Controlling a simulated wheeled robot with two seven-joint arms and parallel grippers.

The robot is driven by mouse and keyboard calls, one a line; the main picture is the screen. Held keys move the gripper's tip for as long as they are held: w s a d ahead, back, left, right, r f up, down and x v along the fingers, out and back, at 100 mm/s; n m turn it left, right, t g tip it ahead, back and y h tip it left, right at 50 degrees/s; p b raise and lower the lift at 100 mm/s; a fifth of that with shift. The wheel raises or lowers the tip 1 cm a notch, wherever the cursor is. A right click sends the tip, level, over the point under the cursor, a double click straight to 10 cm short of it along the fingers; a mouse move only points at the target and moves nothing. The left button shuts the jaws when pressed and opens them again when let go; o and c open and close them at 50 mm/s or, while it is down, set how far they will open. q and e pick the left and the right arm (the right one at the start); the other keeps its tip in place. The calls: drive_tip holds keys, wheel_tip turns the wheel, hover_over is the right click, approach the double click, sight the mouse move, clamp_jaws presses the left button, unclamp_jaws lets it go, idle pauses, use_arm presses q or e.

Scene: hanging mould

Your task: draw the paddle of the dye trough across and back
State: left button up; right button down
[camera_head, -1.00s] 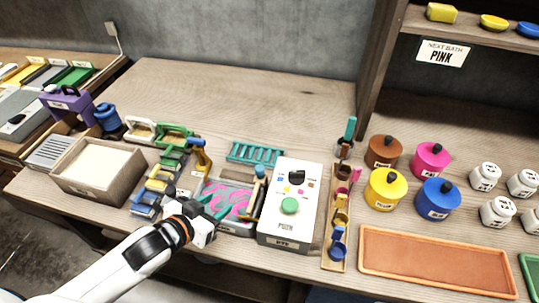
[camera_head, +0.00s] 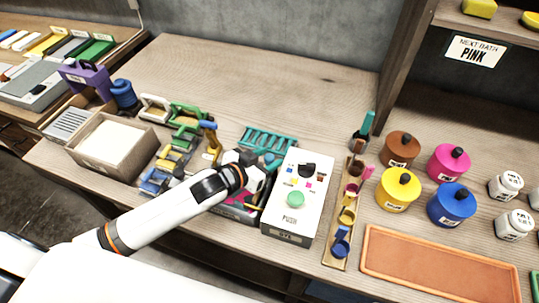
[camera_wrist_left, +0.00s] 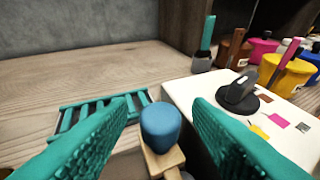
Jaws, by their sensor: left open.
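The dye trough (camera_head: 238,212) sits on the bench, mostly hidden behind my left arm; some pink and dark dye shows. Its paddle has a wooden shaft (camera_wrist_left: 166,161) and a rounded blue knob (camera_wrist_left: 160,127). My left gripper (camera_head: 267,168) is over the trough, beside the white box. In the left wrist view its teal fingers (camera_wrist_left: 163,130) are wide apart, with the knob between them and a gap on each side. The paddle's lower end is hidden. My right gripper is not in view.
The white push-button box (camera_head: 292,215) stands close right of the trough. A teal rack (camera_head: 268,140) lies behind it. Stamps and a sand-coloured tray (camera_head: 112,145) are at left. Dye pots (camera_head: 452,204) and an orange tray (camera_head: 430,262) are at right. The bench's back is clear.

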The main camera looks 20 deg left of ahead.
use_arm(q)
drive_tip(key=shift+w+d+f, duration=0.25)
drive_tip(key=shift+w, duration=0.3)
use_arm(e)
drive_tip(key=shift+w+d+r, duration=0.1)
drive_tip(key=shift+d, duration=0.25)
